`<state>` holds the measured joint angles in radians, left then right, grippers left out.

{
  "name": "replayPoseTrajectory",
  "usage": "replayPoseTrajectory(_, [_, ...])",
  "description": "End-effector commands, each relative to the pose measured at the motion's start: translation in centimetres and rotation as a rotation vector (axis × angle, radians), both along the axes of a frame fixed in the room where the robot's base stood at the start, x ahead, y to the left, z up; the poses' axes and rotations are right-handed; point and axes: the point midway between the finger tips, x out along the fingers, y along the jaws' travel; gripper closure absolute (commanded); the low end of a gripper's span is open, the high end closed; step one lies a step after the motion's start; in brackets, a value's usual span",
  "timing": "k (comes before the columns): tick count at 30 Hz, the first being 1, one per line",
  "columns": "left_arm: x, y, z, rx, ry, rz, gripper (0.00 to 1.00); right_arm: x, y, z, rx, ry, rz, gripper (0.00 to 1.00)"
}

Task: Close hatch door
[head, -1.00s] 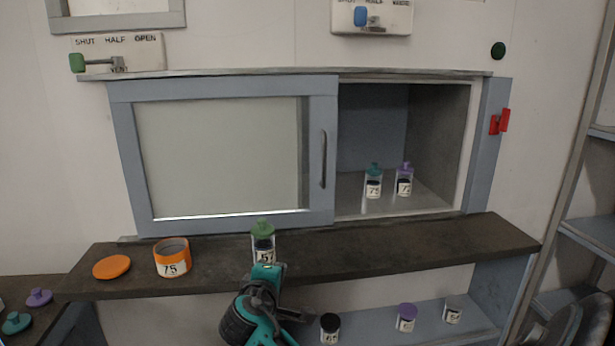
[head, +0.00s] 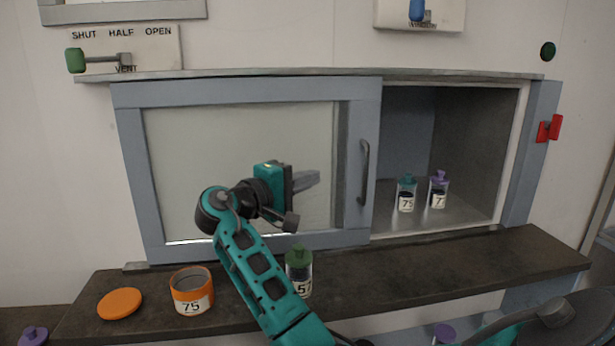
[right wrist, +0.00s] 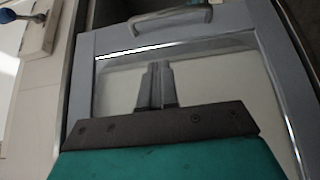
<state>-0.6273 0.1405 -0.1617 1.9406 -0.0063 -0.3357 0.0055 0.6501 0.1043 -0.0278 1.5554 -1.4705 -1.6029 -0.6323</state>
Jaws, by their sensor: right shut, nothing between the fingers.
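The grey-framed hatch door (head: 365,110) with a pale panel stands slid to the left, leaving the right part of the hatch opening (head: 410,130) uncovered. Its upright bar handle (head: 364,172) is on the door's right frame; it also shows at the top of the right wrist view (right wrist: 172,18). My right gripper (head: 316,178) is shut and empty in front of the panel, left of the handle and apart from it. Its fingers (right wrist: 157,66) point towards the handle in the right wrist view. My left gripper is out of view.
A teal-capped jar (head: 406,195) and a purple-capped jar (head: 438,190) stand inside the hatch. On the dark ledge (head: 430,271) stand a green-capped jar (head: 299,272) and an open orange pot (head: 191,291), with an orange lid (head: 120,303). A red catch (head: 549,128) is on the right frame.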

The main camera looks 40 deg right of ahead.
Motion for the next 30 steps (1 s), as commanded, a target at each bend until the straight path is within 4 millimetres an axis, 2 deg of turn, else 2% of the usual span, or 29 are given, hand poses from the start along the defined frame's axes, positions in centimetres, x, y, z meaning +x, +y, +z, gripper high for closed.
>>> replayPoseTrajectory(6, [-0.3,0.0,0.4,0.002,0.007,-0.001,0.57,-0.1,-4.9,0.1,-0.002,0.002,-0.002,1.00])
replayPoseTrajectory(10, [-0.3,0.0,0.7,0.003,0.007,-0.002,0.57,-0.1,-7.5,0.2,-0.002,0.001,-0.001,1.00])
replayPoseTrajectory(12, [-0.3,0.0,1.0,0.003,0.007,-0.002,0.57,-1.0,-8.3,0.1,-0.001,0.001,0.000,1.00])
replayPoseTrajectory(19, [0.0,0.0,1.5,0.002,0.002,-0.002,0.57,-2.6,-9.9,0.0,-0.001,0.002,0.002,1.00])
replayPoseTrajectory(30, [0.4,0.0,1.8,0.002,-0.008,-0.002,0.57,-2.9,-10.1,-0.1,0.000,0.001,0.002,1.00])
